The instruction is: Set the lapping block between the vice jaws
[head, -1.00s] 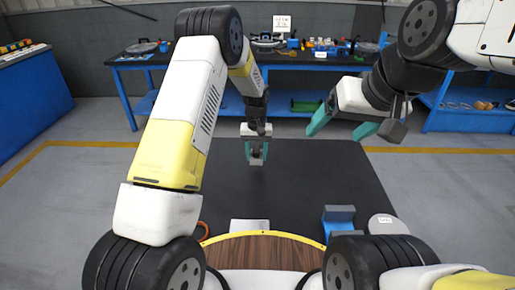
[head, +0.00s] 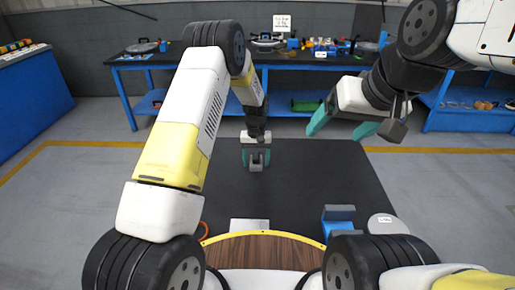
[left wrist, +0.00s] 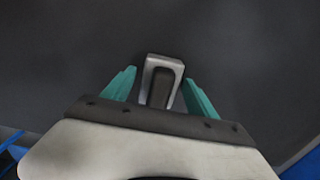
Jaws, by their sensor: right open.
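My left gripper (head: 256,157) is open over the dark surface, its teal fingers on either side of a small grey piece (head: 257,164). In the left wrist view the gripper (left wrist: 160,88) shows gaps between its fingers and the piece. There the piece has a light grey U-shaped rim (left wrist: 165,61) around a darker grey middle (left wrist: 160,88). I cannot tell whether this is one part or a block between two jaws. A blue block-like fixture (head: 339,217) stands at the front right; I cannot tell whether it is the vice. My right gripper (head: 342,126) is open and empty, raised at the right.
A light grey plate (head: 249,225) and a round, labelled grey object (head: 382,221) are near the front. A curved wooden surface (head: 262,252) with a yellow edge lies nearest me. Behind, a blue-legged bench (head: 225,60) holds tools. The dark surface around the left gripper is mostly clear.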

